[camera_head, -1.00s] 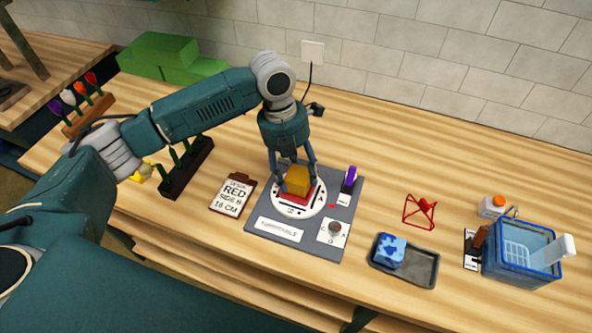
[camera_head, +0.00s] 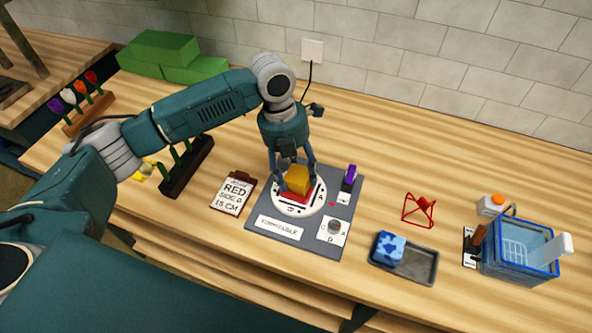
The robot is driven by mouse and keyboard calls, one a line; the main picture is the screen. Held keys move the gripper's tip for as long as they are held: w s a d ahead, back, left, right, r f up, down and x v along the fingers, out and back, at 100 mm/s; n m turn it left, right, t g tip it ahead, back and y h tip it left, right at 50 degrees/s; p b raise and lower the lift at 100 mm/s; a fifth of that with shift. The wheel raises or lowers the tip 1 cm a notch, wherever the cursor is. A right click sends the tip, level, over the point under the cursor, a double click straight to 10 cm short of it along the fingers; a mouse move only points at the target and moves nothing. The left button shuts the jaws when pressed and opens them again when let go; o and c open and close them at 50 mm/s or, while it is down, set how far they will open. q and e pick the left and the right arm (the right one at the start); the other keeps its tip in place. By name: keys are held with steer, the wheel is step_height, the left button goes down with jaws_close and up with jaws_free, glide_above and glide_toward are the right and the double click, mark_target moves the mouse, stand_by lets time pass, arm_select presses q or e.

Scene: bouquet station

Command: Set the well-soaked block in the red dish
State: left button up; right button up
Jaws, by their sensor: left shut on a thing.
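A yellow block (camera_head: 299,178) sits at the red dish (camera_head: 292,197) on the white disc of a grey turntable board (camera_head: 262,239). My left gripper (camera_head: 294,184) reaches down from above, its fingers on either side of the yellow block and shut on it. The fingers partly hide the block and dish, so I cannot tell whether the block rests on the dish floor. A blue block with darker patches (camera_head: 389,247) sits in the left part of a dark tray (camera_head: 420,266). My right gripper is out of view.
Right of the board are a red wire stand (camera_head: 420,211), a blue basin (camera_head: 500,265) and an orange-capped bottle (camera_head: 491,206). A flower rack (camera_head: 187,168) stands farther left. The bench's back right is clear.

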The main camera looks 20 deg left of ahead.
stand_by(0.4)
arm_select(q)
steer(key=o, duration=1.8)
steer(key=shift+c, duration=0.2)
steer(key=shift+r+p, duration=3.5)
steer(key=shift+s+f, duration=0.1)
